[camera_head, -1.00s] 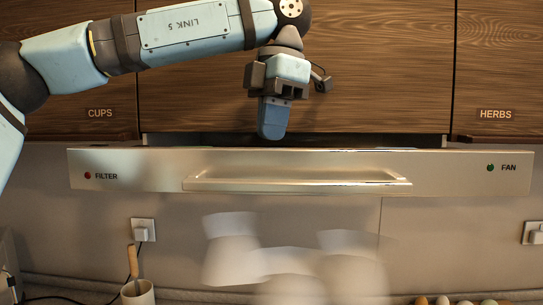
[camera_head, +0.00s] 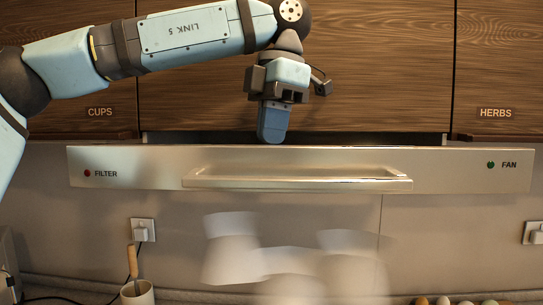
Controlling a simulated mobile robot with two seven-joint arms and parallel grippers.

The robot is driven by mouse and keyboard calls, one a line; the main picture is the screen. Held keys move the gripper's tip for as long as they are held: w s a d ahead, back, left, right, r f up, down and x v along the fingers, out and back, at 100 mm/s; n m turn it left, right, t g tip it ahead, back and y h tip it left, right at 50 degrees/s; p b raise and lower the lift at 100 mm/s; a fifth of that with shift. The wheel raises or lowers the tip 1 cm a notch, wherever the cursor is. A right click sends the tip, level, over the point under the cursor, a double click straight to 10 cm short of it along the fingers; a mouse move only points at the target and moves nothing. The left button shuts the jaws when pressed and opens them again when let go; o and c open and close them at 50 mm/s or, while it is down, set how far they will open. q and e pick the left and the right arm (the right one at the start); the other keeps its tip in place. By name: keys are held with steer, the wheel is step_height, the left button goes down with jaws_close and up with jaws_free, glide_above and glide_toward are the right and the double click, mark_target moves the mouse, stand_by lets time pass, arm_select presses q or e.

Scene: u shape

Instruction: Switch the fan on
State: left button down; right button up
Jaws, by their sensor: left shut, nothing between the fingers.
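The range hood panel (camera_head: 300,157) is a long pale metal front with a handle bar (camera_head: 297,179) along its lower middle. A small green button or light (camera_head: 490,165) sits at its right end, beside the label FAN (camera_head: 509,165). My left gripper (camera_head: 272,138) points down just above the panel's top edge, left of centre. Its blue fingers are shut with nothing between them. It is well to the left of the FAN mark. My right gripper does not show.
A red button or light (camera_head: 87,173) labelled FILTER is at the panel's left end. Wooden cabinets (camera_head: 380,70) stand behind my arm, labelled CUPS and HERBS. Below are wall sockets (camera_head: 143,229), a utensil pot (camera_head: 137,293) and several eggs (camera_head: 443,300). Blurred pale shapes show below the hood.

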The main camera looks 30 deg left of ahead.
arm_select(q)
steer(key=shift+f+b, duration=0.55)
steer(key=shift+f, duration=0.35)
stand_by(0.3)
steer(key=shift+r+p, duration=2.75)
steer(key=shift+r, duration=0.8)
